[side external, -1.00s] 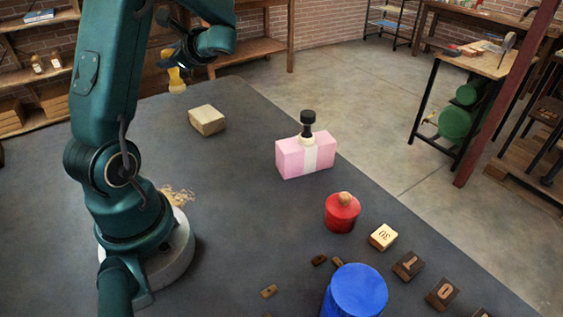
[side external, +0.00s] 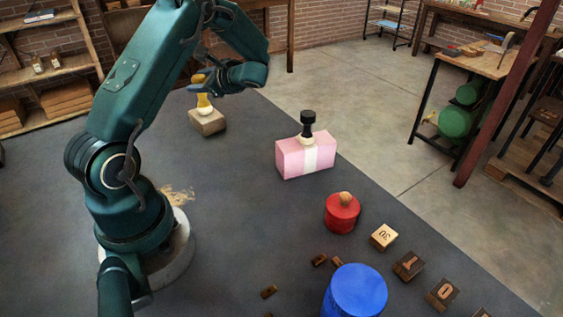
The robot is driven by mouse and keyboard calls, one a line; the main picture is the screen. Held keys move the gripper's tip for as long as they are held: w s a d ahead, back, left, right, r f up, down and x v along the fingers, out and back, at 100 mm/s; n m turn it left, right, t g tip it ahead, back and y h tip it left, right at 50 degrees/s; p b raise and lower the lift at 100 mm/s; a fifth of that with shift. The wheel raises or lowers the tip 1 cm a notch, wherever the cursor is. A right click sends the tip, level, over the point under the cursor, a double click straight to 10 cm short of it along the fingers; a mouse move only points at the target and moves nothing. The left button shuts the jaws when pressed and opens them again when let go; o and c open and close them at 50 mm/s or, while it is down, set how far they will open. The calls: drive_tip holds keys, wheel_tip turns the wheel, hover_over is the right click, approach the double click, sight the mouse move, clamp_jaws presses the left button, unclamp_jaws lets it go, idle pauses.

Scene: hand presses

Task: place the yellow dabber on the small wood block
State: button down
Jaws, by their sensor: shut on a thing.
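The yellow dabber (side external: 204,104) is upright, with its pale lower end at the top of the small wood block (side external: 208,124). At this size I cannot tell whether it rests on the block or hangs just above it. My gripper (side external: 199,81) is shut on the dabber's upper part. The wrist and fingers partly hide the dabber's top. The block lies on the dark table top, near its far edge.
A pink block with a white band (side external: 291,160) carries a black-handled dabber (side external: 307,124) to the right. A red lidded pot (side external: 342,213), a blue cylinder (side external: 357,292) and several wooden stamp blocks (side external: 384,237) are nearer. The table between my base and the pink block is mostly clear.

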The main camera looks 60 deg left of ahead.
drive_tip(key=shift+f, duration=0.15)
drive_tip(key=shift+c, duration=1.9)
unclamp_jaws()
drive_tip(key=shift+d+r, duration=0.1)
drive_tip(key=shift+r, duration=0.1)
drive_tip(key=v, duration=1.2)
drive_tip(key=s+d+n+t+h, duration=0.3)
drive_tip(key=d+h, duration=0.1)
drive_tip(key=d, duration=0.4)
drive_tip(key=s+d+r+n+t+h, duration=0.1)
drive_tip(key=s+d+n+t+h, duration=0.2)
drive_tip(key=d+h, duration=0.2)
drive_tip(key=s+d+n+t+h, duration=0.2)
drive_tip(key=s+d+t+h, duration=0.1)
drive_tip(key=d, duration=0.8)
drive_tip(key=shift+s+d+r+n+h, duration=0.35)
drive_tip(key=shift+s+h, duration=0.25)
drive_tip(key=shift+h, duration=0.3)
